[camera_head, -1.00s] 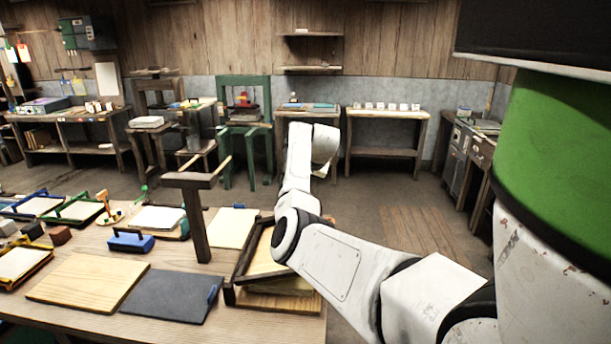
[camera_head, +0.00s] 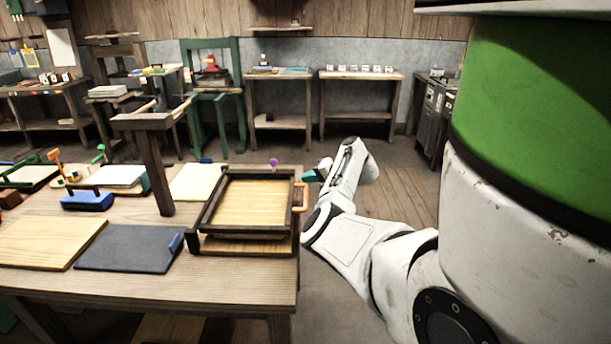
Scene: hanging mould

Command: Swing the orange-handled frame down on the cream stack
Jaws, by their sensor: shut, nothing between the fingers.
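The dark wooden frame (camera_head: 204,215) lies nearly flat near the right end of the table. Its orange handle (camera_head: 301,198) sticks out from its right side. A tan, faintly striped surface (camera_head: 255,203) fills the frame's opening; I cannot tell whether it is a screen or the cream stack. No separate cream stack shows, and the frame hides what lies directly under it. My gripper (camera_head: 313,176) is shut and empty, beyond the table's right edge. It is just behind and right of the orange handle; I cannot tell whether they touch.
A wooden board (camera_head: 240,246) shows under the frame's front. A dark post with a crossbar (camera_head: 158,175) stands left of the frame.

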